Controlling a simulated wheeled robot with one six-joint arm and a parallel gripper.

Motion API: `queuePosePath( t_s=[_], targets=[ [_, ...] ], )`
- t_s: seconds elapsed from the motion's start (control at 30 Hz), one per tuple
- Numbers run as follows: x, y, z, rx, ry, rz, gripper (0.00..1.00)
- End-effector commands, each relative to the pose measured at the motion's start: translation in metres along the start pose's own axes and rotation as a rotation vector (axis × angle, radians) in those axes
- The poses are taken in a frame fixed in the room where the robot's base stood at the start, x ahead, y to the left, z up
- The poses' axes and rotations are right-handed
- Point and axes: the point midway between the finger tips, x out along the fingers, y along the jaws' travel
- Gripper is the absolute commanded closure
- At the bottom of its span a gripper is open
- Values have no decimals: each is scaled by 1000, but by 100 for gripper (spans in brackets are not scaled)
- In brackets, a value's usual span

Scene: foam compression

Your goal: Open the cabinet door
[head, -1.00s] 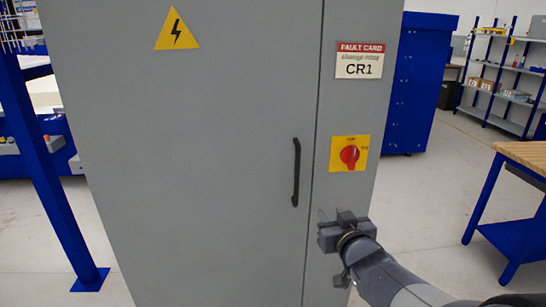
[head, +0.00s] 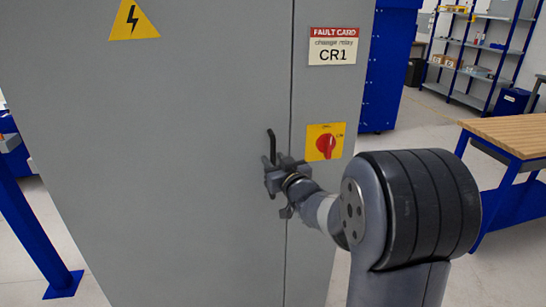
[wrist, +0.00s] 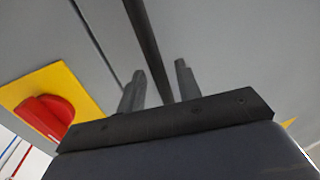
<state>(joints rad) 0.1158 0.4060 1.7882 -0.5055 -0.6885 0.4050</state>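The grey cabinet door (head: 190,130) is closed flush in the head view. Its black vertical handle (head: 270,146) stands near the door's right edge, and its lower part is hidden by my gripper. My gripper (head: 272,178) is at the lower part of the handle. In the wrist view, the handle (wrist: 147,45) runs between the two fingers of my gripper (wrist: 160,82). The fingers are apart, with gaps showing on both sides of the bar.
A red rotary switch on a yellow plate (head: 326,142) sits right of the door seam, close to my gripper. A fault card reading CR1 (head: 333,46) is above it. A wooden-topped bench (head: 510,132) stands to the right. A blue post (head: 38,240) stands at left.

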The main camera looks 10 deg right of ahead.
Motion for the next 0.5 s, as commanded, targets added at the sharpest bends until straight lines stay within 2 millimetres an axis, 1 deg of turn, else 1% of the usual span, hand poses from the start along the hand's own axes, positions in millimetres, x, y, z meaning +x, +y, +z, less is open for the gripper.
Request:
queuePosePath(
  t_s=[0.03,0.17,0.47,0.5],
  targets=[
    [5,0,0,0,-2,-1,67],
    [12,0,0,0,-1,0,67],
    [14,0,1,0,-1,1,67],
    [14,0,1,0,-1,1,70]
  ],
)
